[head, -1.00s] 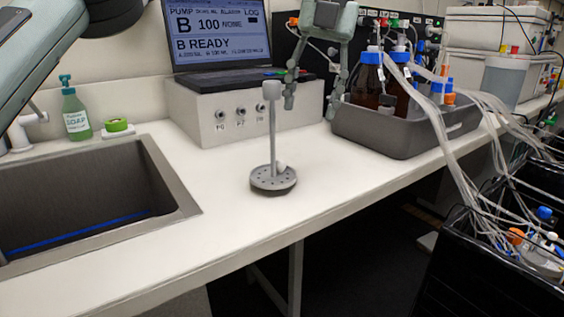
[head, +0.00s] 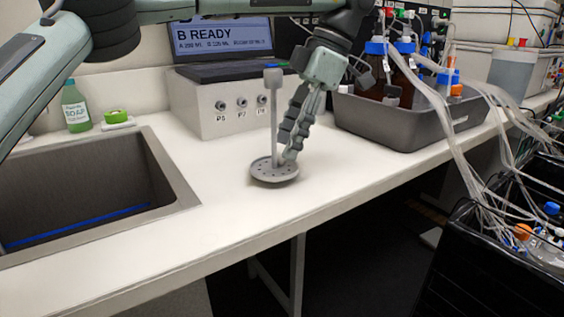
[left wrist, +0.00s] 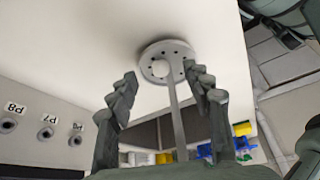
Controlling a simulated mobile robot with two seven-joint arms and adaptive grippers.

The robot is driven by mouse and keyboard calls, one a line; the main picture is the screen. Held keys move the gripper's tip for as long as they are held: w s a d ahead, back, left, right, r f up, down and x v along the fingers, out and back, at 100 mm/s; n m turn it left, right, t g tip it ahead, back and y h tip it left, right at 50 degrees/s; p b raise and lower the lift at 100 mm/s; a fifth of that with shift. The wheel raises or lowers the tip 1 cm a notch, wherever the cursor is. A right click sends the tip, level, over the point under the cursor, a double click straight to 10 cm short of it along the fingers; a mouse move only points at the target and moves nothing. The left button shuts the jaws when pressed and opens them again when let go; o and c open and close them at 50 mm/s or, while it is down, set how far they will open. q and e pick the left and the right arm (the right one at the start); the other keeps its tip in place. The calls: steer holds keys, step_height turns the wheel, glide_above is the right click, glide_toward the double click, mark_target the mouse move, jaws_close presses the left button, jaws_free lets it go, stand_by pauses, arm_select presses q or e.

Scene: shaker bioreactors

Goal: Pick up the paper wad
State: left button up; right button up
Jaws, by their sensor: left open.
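A small whitish paper wad (left wrist: 160,68) rests on the round grey perforated base (left wrist: 165,46) of a stand in the left wrist view. In the head view the wad is hidden behind my left gripper (head: 287,150). The stand's base (head: 262,177) sits on the white counter, and its thin upright post (head: 274,115) rises from it with a block on top. My left gripper points down over the base, right of the post. In the left wrist view its open fingers (left wrist: 160,72) frame the wad and post. Contact cannot be told. My right gripper is not in view.
A grey control box (head: 215,110) with a laptop stands behind the stand. A grey tray (head: 410,125) with bottles and tubes is to the right. A sink (head: 165,165) is on the left, with a soap bottle (head: 76,108). The front counter strip is clear.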

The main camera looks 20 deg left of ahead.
arm_select(q)
steer(key=shift+x, duration=1.05)
steer(key=c, duration=0.9)
steer(key=shift+o, duration=0.2)
